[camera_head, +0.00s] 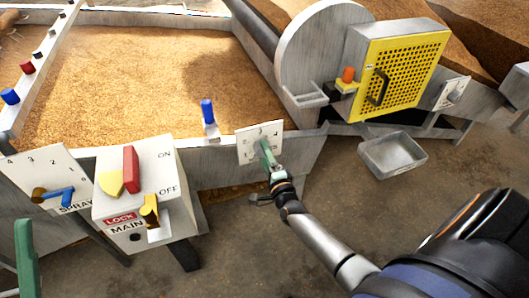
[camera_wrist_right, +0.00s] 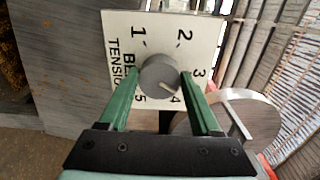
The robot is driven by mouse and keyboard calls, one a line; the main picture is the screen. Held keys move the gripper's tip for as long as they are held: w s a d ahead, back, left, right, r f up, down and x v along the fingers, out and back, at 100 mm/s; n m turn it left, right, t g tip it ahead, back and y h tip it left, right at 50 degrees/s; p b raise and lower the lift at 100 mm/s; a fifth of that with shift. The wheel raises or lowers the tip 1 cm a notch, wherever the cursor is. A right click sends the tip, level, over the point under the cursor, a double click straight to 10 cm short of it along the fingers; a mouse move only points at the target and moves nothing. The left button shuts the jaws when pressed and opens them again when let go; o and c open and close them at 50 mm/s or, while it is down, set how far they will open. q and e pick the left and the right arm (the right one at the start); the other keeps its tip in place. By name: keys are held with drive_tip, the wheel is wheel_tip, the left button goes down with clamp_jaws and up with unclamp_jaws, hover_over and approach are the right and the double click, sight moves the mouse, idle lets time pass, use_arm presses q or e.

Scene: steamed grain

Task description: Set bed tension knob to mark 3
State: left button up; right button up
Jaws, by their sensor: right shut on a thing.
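The bed tension knob (camera_wrist_right: 165,76) is a round grey knob on a white plate marked BED TENSION (camera_wrist_right: 120,50), with numbers 1 to 5 around it. A pale line on the knob points to the lower right, near the 4. My right gripper (camera_wrist_right: 158,90) has its green fingers on either side of the knob, shut on it. In the head view my right gripper (camera_head: 268,158) covers most of the knob on its plate (camera_head: 248,149). A green finger-like part at the lower left edge seems to be my left gripper (camera_head: 26,258); only one finger shows.
A main switch box (camera_head: 128,190) with red, yellow and brass parts and a spray plate (camera_head: 35,172) with a blue handle stand left. A grain bed (camera_head: 130,85) lies behind. A grey tray (camera_head: 392,154) is on the floor right, below a yellow perforated guard (camera_head: 408,72).

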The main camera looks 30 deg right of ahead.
use_arm(q)
drive_tip(key=shift+w+a+f+n+y+p, duration=0.15)
drive_tip(key=shift+w+f+n+y+p, duration=0.3)
drive_tip(key=shift+w+n+y, duration=0.35)
drive_tip(key=shift+w+a+f+n+y+p, duration=0.1)
drive_tip(key=shift+w+f+n+y+p, duration=0.25)
drive_tip(key=shift+w+f+y, duration=0.45)
use_arm(e)
drive_tip(key=shift+f+n, duration=0.15)
drive_tip(key=shift+n, duration=2.65)
use_arm(q)
drive_tip(key=shift+s+r, duration=0.2)
drive_tip(key=shift+r, duration=0.05)
use_arm(e)
drive_tip(key=o, duration=1.4)
drive_tip(key=shift+c, duration=0.2)
